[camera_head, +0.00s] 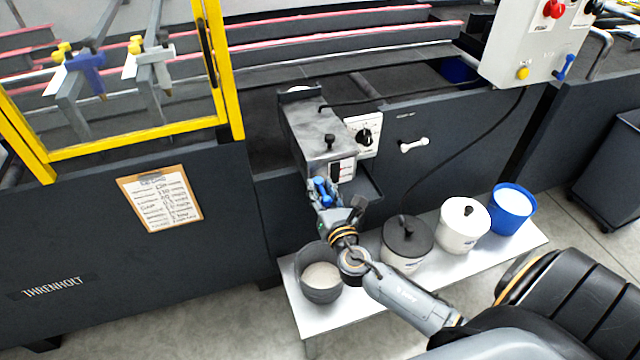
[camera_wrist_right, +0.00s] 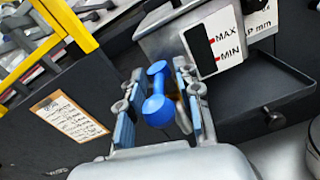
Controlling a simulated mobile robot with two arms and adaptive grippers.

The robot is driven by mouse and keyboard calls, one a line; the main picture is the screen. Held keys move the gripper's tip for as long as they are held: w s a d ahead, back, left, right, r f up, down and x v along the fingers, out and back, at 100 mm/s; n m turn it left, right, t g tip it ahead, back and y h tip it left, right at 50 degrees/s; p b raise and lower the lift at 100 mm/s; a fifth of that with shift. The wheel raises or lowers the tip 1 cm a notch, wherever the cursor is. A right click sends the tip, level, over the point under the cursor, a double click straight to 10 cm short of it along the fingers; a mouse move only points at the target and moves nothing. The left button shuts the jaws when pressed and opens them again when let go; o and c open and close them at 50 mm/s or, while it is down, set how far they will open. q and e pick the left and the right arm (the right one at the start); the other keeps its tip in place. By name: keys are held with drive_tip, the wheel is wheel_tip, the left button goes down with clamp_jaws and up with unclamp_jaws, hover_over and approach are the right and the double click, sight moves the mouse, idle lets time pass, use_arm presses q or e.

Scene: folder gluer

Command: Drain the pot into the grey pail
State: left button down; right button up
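The pot (camera_head: 318,135) is a grey metal box with a black knob on top, mounted on the dark machine front. Its MAX/MIN level window (camera_wrist_right: 212,46) shows in the right wrist view. A blue tap handle (camera_wrist_right: 158,92) stands out low on its front. My right gripper (camera_head: 325,192) is at the tap; in the wrist view its fingers (camera_wrist_right: 160,108) are apart on either side of the blue handle, with gaps visible. The grey pail (camera_head: 318,290) stands at the left end of the low bench, with pale content inside. My left gripper is out of view.
The white bench (camera_head: 340,316) also holds a black-lidded pot (camera_head: 408,240), a white-lidded pot (camera_head: 463,225) and a blue pail (camera_head: 512,208) with white content. A dark ledge (camera_wrist_right: 262,95) juts out beside the pot. A clipboard (camera_head: 160,198) hangs left.

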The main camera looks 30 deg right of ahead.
drive_tip(key=shift+w+d, duration=0.1)
drive_tip(key=shift+w, duration=0.5)
clamp_jaws()
